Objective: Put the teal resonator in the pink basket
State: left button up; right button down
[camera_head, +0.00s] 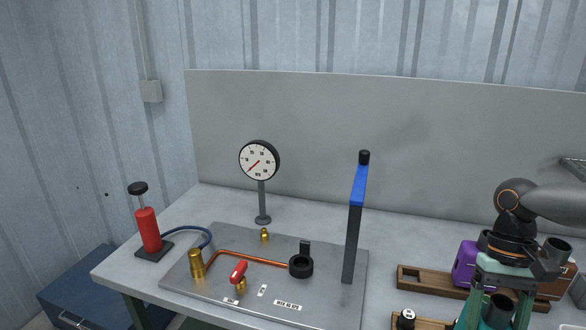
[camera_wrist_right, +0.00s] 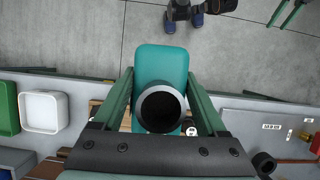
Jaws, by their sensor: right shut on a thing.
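The teal resonator (camera_wrist_right: 160,62) is a rounded box-like body with a short round pipe whose dark open end faces the right wrist camera. My right gripper (camera_wrist_right: 160,78) is shut on it, with one green finger along each side. In the head view my right gripper (camera_head: 497,305) is at the lower right, in front of the wooden rack, and partly hides the resonator between its fingers. In the right wrist view the resonator reaches past the bench edge over the floor. No pink basket shows in either view. My left gripper is not in view.
A purple muffler (camera_head: 464,262) sits at a wooden rack (camera_head: 425,282) behind my right gripper. A tall post with a blue bar (camera_head: 352,240), a gauge (camera_head: 260,162) and a red pump (camera_head: 148,230) stand left. A white bin (camera_wrist_right: 42,111) and green bin (camera_wrist_right: 5,112) show.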

jog(key=s+d+r+m+y, duration=0.1)
jog(key=s+d+r+m, duration=0.1)
jog(key=d, duration=0.5)
jog(key=s+d+f+m+t+y, duration=0.1)
jog(key=s+d+f+m, duration=0.2)
jog(key=s+d+f, duration=0.2)
jog(key=shift+s+d+m, duration=0.4)
jog(key=shift+s+d, duration=0.1)
jog(key=shift+s, duration=0.6)
